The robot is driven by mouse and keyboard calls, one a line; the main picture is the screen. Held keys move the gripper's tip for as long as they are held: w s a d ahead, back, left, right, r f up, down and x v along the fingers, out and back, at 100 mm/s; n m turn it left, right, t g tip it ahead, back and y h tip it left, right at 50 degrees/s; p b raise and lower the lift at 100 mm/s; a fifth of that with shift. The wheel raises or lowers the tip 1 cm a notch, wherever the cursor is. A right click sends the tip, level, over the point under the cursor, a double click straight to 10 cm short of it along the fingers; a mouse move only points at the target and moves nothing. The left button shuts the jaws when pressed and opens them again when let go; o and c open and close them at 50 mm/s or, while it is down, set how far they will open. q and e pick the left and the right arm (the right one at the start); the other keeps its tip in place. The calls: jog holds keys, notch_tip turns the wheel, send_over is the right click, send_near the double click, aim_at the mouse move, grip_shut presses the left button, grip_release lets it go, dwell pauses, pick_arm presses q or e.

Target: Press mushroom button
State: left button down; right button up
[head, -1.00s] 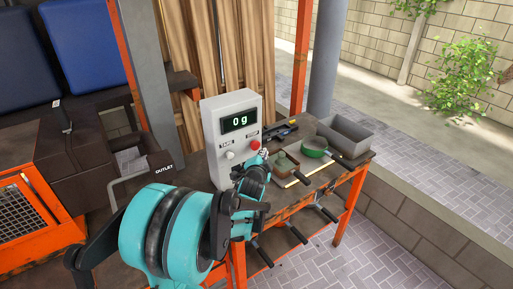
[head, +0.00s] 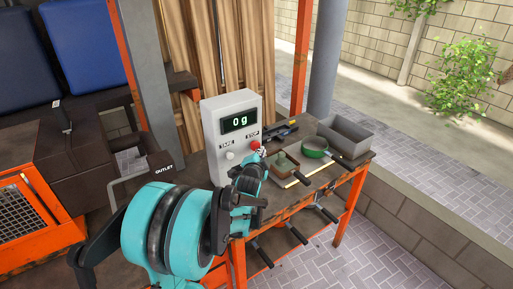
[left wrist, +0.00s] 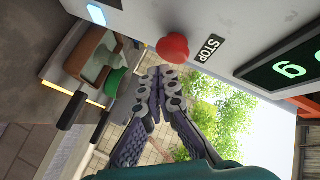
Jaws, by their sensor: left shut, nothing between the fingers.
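The red mushroom button (head: 255,145) sits on the front of a grey control box (head: 212,118), below a display reading "0 g" and beside a STOP label. In the left wrist view the red button (left wrist: 173,47) is close above my left gripper (left wrist: 160,74), whose fingers are shut and empty. In the head view my left gripper (head: 261,153) has its tips right at the lower right of the button. I cannot tell whether they touch it; the left wrist view suggests a small gap. A pale knob (head: 230,155) is on the box's left side. My right gripper is not in view.
A workbench (head: 356,166) carries the box, a brown tray (head: 285,167) on a lit scale, a green pan (head: 314,147) and a grey bin (head: 346,134). Several black handles stick out at its front. An orange post (head: 301,60) stands behind.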

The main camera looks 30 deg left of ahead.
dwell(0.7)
pick_arm(q)
jog(key=shift+w+a, duration=0.15)
jog(key=shift+a, duration=0.3)
jog(key=shift+w+a, duration=0.2)
jog(key=shift+a, duration=0.25)
dwell(0.6)
jog(key=shift+d, duration=0.1)
jog(key=shift+s+d, duration=0.35)
jog(key=shift+d, duration=0.4)
jog(key=shift+s+d, duration=0.35)
jog(key=shift+d, duration=0.45)
jog(key=shift+s+d, duration=0.3)
jog(key=shift+d, duration=0.45)
jog(key=shift+s+d, duration=0.35)
jog(key=shift+d, duration=0.45)
